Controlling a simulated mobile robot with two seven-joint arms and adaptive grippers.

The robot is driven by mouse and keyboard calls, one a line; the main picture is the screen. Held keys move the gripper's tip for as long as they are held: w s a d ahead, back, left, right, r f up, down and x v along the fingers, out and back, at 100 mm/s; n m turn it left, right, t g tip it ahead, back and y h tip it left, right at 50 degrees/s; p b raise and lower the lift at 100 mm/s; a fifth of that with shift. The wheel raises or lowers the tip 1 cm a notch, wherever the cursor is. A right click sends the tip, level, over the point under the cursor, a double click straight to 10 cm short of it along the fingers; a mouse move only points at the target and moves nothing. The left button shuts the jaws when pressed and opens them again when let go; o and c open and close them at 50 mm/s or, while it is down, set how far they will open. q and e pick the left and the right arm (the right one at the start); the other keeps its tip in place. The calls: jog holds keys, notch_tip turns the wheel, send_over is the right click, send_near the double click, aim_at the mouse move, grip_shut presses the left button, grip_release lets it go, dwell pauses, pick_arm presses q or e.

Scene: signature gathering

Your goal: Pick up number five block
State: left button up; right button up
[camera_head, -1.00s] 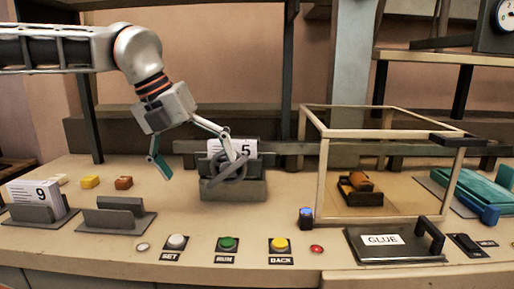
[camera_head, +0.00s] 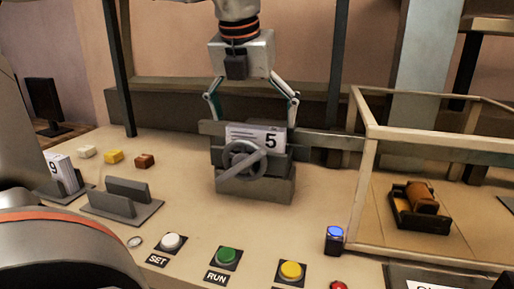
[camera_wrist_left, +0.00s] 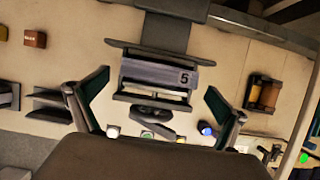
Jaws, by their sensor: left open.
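The number five block (camera_head: 257,138) is a white plate with a black 5, standing upright in a grey holder (camera_head: 270,185) with a wheel on its front. It also shows in the left wrist view (camera_wrist_left: 160,74), between the fingers. My left gripper (camera_head: 254,116) is open above and around the block, one finger to each side, with a gap on both sides. Its fingers also show in the left wrist view (camera_wrist_left: 160,102). Nothing is held. My right gripper is not in view.
The number nine block (camera_head: 58,164) stands in a holder at the left, beside an empty grey holder (camera_head: 122,198). Small white, yellow and brown blocks lie behind. SET, RUN (camera_head: 228,257) and BACK buttons line the front. A framed case (camera_head: 362,190) stands at the right.

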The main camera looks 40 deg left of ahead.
aim_at(255, 128)
pick_arm(q)
jog(key=x, duration=0.4)
jog(key=shift+w+f, duration=0.15)
jog(key=shift+f, duration=0.05)
jog(key=shift+r, duration=0.1)
jog(key=c, duration=1.1)
